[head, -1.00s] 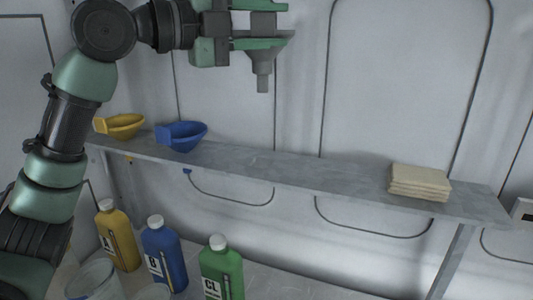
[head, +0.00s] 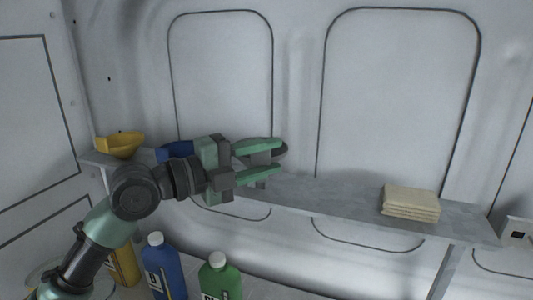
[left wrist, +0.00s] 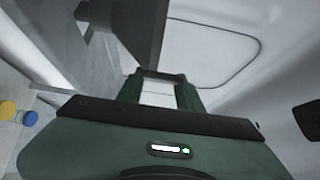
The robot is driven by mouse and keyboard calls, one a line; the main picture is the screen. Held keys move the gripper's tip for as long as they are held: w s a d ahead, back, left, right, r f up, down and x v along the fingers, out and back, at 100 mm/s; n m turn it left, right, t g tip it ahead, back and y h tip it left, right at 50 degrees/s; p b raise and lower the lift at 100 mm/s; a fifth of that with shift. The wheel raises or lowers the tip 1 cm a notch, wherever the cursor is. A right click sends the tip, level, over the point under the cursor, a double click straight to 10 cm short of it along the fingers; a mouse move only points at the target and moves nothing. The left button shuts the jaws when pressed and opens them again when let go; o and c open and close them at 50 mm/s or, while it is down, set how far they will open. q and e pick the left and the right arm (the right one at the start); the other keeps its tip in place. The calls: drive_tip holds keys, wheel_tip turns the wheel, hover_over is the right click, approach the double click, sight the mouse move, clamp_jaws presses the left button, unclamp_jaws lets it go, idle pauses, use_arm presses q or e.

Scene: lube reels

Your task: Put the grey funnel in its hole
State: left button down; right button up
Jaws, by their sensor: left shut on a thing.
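My left gripper (head: 262,161) is shut on the grey funnel (head: 281,150), at the shelf and to the right of the blue funnel. The fingers hide most of the grey funnel, so I cannot tell whether it is over its hole or in it. In the left wrist view the grey funnel (left wrist: 127,32) shows as a dark shape at the top, beyond the fingers (left wrist: 160,90). No empty hole shows. My right gripper is not in view.
The grey shelf (head: 335,195) carries a yellow funnel (head: 120,144), a blue funnel (head: 173,151) partly behind my arm, and folded cloths (head: 410,203). Below stand yellow (head: 124,267), blue (head: 165,270) and green (head: 220,277) bottles. The shelf middle is clear.

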use_arm(q)
drive_tip(key=shift+s, duration=0.1)
drive_tip(key=shift+f, duration=0.2)
drive_tip(key=c, duration=1.3)
unclamp_jaws()
drive_tip(key=shift+b, duration=0.3)
drive_tip(key=shift+c, duration=0.2)
drive_tip(key=o, duration=0.4)
drive_tip(key=shift+r, duration=0.1)
